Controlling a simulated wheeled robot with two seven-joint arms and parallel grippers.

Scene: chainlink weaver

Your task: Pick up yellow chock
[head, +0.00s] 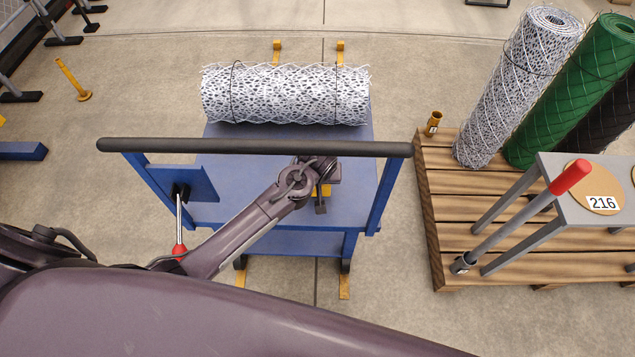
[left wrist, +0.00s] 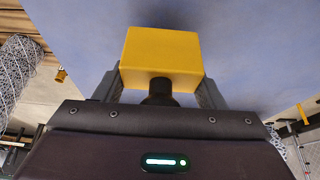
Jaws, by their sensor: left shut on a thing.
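The yellow chock (left wrist: 160,52) is a block with a dark round knob or stem on its near side. In the left wrist view it sits between the two grey fingers of my left gripper (left wrist: 160,88), which is shut on it. In the head view the left gripper (head: 321,197) is over the blue cart deck (head: 350,185), beyond the dark handlebar, and hides most of the chock, with a small yellow patch (head: 324,190) showing. A dark shadow lies on the blue deck close by. I cannot tell whether the chock touches the deck. My right gripper is not in view.
A black handlebar (head: 255,147) crosses the cart's near side above my arm. A wire mesh roll (head: 285,95) lies across the far end of the cart. On the right, a wooden pallet (head: 450,235) bears upright rolls and a grey stand (head: 575,213).

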